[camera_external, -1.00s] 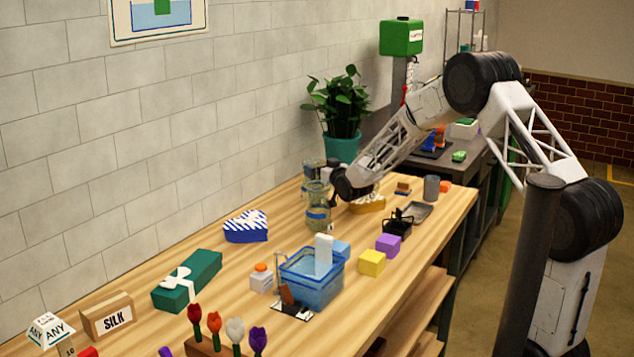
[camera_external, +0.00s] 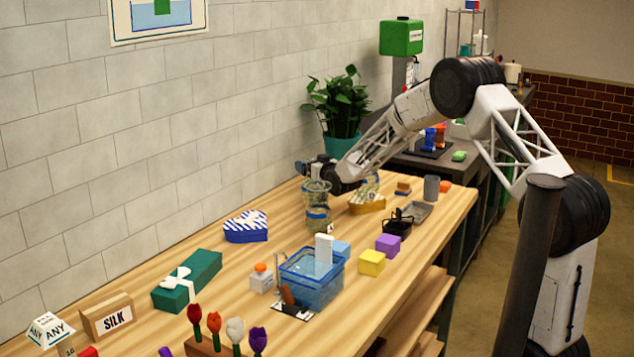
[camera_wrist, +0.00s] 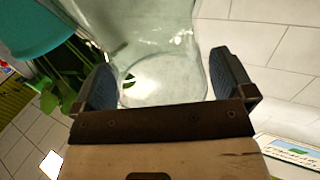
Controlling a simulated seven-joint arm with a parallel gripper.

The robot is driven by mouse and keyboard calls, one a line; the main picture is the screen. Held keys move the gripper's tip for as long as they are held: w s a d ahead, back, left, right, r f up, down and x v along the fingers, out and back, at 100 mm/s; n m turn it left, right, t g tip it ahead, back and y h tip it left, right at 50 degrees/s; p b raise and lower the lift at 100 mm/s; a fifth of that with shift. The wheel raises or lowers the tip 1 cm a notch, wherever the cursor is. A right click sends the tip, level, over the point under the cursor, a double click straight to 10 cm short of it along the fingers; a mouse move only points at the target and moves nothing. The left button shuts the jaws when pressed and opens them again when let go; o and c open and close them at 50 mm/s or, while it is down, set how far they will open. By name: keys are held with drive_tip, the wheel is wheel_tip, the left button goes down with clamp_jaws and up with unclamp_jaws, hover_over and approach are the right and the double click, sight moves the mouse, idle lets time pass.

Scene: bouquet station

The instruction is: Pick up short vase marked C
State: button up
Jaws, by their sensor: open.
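A clear glass vase (camera_external: 318,217) with a flared rim and a small label low on its side stands near the wall, in the far half of the table. No letter C is legible on it. My gripper (camera_external: 308,170) is beside and behind its rim in the external view, and its fingers are hard to make out there. In the wrist view, my gripper (camera_wrist: 165,85) is open, with its dark fingers wide apart. Clear glass (camera_wrist: 155,45) fills the view between them. I cannot tell whether they touch it. More glass (camera_external: 370,183) shows behind my wrist, partly hidden.
A plant in a teal pot (camera_external: 343,146) stands behind my gripper. A yellow-brown box (camera_external: 367,205), a dark basket (camera_external: 397,228) and a grey cup (camera_external: 431,188) are to the right. A striped heart box (camera_external: 246,227) is to the left, with bare table around it.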

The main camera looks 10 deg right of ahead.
drive_tip(key=shift+c, duration=0.3)
drive_tip(key=c, duration=1.6)
drive_tip(key=shift+r, duration=0.1)
drive_tip(key=shift+r, duration=4.95)
